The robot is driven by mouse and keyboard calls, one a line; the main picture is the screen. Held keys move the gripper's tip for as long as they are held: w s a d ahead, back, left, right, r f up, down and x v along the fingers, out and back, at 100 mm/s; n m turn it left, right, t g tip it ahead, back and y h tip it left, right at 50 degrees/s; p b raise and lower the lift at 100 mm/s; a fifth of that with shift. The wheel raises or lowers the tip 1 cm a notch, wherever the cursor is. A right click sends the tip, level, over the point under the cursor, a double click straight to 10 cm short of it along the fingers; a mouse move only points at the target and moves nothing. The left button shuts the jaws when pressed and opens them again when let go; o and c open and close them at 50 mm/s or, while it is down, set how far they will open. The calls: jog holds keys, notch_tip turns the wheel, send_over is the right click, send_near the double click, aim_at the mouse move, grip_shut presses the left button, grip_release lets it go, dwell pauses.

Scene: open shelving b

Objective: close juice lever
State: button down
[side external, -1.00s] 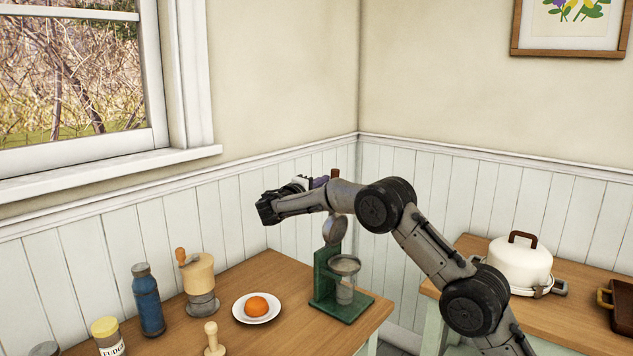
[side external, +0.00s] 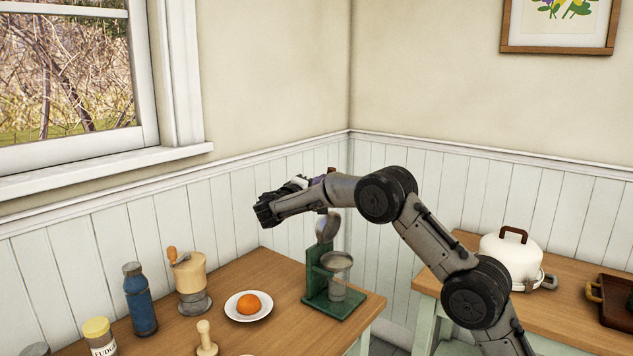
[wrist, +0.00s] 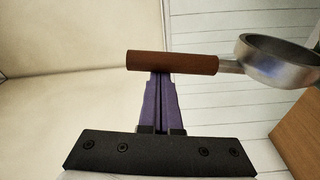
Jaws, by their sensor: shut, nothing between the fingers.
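The juicer (side external: 312,275) has a green stand on the table's right end, with a strainer cup and a glass below. Its lever is raised; the round metal press (side external: 327,228) stands steeply up above the stand. In the wrist view the lever's brown wooden handle (wrist: 172,62) lies across the top of my gripper (wrist: 163,76), with the metal press ring (wrist: 280,62) to the right. My purple fingers are shut and empty, their tips at the handle; whether they touch it I cannot tell. In the side view my arm partly hides the handle and fingertips.
On the wooden table (side external: 262,262) stand a plate (side external: 235,312) with an orange (side external: 247,304), a grinder (side external: 190,280), a blue bottle (side external: 140,305) and a jar (side external: 98,335). A white pot (side external: 510,257) sits on the right table. Walls stand close behind the juicer.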

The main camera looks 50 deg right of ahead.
jog(key=shift+s, duration=0.5)
jog(key=s+f+m+g+h, duration=0.1)
jog(key=s+f+m, duration=0.4)
jog(key=s+m, duration=0.15)
jog(key=s+f+m+g, duration=0.1)
jog(key=s+f+m, duration=0.5)
jog(key=s, duration=0.2)
notch_tip(320, 180, down, 8)
jog(key=s, duration=0.2)
jog(key=shift+s+f, duration=0.2)
jog(key=shift+f, duration=0.05)
jog(key=shift+f+n, duration=0.15)
jog(key=shift+n, duration=0.1)
